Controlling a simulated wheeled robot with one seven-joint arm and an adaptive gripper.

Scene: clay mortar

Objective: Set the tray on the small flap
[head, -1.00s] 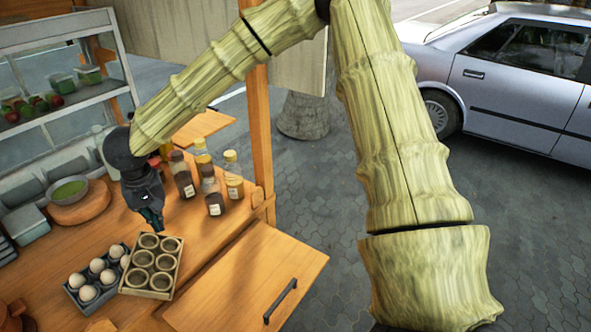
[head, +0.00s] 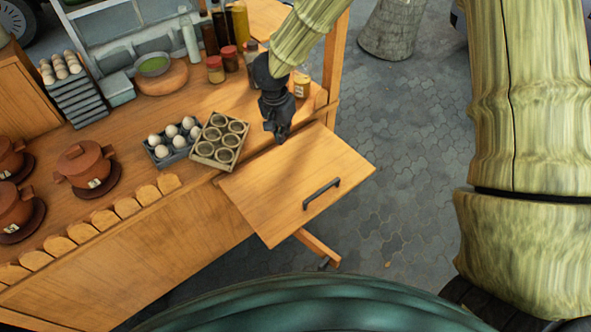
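A beige tray with several round cups (head: 206,152) sits on the wooden counter, close to its edge by the flap. A dark grey tray of white eggs (head: 167,160) stands directly to its left. The small flap (head: 272,196) is a bare wooden board with a dark handle, sticking out from the counter's right side. My gripper (head: 281,138) points down by the counter's edge, right of the cup tray and near the flap's upper edge. It appears to hold nothing. Its fingers are too small and dark to show whether they are open.
Lidded clay pots (head: 83,165) stand at the left of the counter. Jars and bottles (head: 216,69) stand at the back, near a wooden post (head: 338,60). The flap's top is clear.

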